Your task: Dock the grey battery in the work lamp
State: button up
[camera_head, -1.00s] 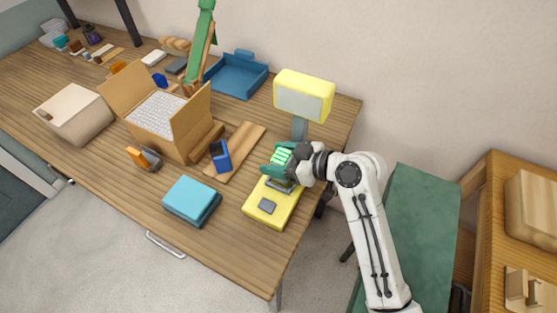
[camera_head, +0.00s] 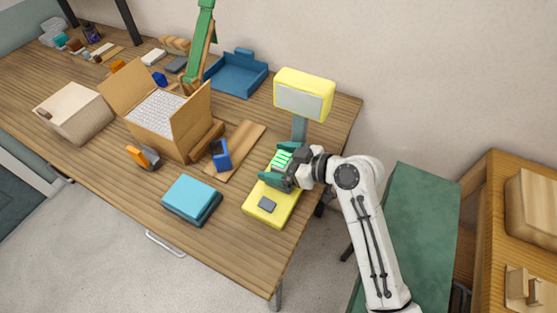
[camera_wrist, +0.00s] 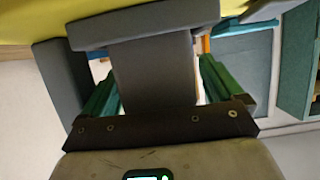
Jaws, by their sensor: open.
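The work lamp has a yellow base (camera_head: 258,213), a grey post (camera_head: 299,128) and a yellow head (camera_head: 304,94); it stands at the table's right end. My gripper (camera_head: 279,165) is low over the rear of the base, its teal fingers spread. In the wrist view a grey block, which looks like the battery (camera_wrist: 155,75), lies between the open fingers, with gaps at its sides. Grey parts adjoin it; I cannot tell where battery and lamp meet or how fully it is seated. The head view hides it behind my gripper. A small grey square (camera_head: 267,204) shows on the base front.
A teal box (camera_head: 191,199) stands left of the lamp base. A blue tray (camera_head: 236,76) is at the back. The table's front edge is close to the base.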

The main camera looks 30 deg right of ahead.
jog(key=shift+r, duration=0.15)
jog(key=b+v, duration=0.2)
jog(key=v, duration=1)
